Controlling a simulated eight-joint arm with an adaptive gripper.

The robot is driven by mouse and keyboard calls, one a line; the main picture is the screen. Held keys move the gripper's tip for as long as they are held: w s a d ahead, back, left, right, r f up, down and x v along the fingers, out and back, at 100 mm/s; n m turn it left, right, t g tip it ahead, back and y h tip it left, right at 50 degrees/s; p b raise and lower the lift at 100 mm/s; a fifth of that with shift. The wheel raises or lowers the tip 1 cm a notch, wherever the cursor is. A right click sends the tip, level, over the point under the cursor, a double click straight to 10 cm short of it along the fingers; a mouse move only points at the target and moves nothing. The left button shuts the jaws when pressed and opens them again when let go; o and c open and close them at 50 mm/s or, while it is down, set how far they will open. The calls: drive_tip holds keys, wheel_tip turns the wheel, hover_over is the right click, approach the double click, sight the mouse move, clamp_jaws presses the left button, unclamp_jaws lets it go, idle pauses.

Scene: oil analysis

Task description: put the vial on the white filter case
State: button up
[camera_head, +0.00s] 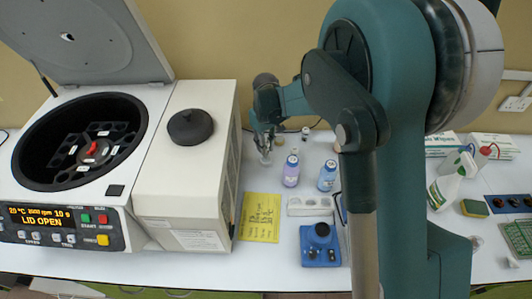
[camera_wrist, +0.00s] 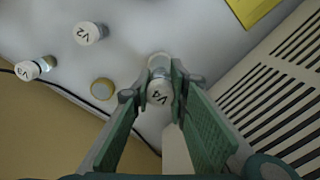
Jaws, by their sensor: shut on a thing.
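A small clear vial with a white cap marked V4 (camera_wrist: 160,92) is between the fingers of my gripper (camera_wrist: 162,98) in the wrist view. The gripper is shut on it near the cap. In the head view, my gripper (camera_head: 264,138) points down beside the centrifuge, with the vial (camera_head: 265,157) under it. I cannot tell whether the vial touches the table. A flat white case (camera_head: 309,206) with round spots, which looks like the filter case, lies nearer the front, right of the yellow note. It does not show in the wrist view.
Vials V2 (camera_wrist: 88,33) and V3 (camera_wrist: 28,70) and a tan-topped item (camera_wrist: 102,89) stand near the gripper. A purple bottle (camera_head: 291,171) and blue-labelled bottle (camera_head: 327,177) stand behind the case. A blue device (camera_head: 320,246) is before it. The open centrifuge (camera_head: 190,185) is left.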

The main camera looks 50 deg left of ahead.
drive_tip(key=shift+f, duration=1.8)
drive_tip(key=shift+f, duration=0.15)
drive_tip(key=o, duration=0.9)
drive_tip(key=shift+r, duration=0.2)
wheel_tip(320, 180, up, 12)
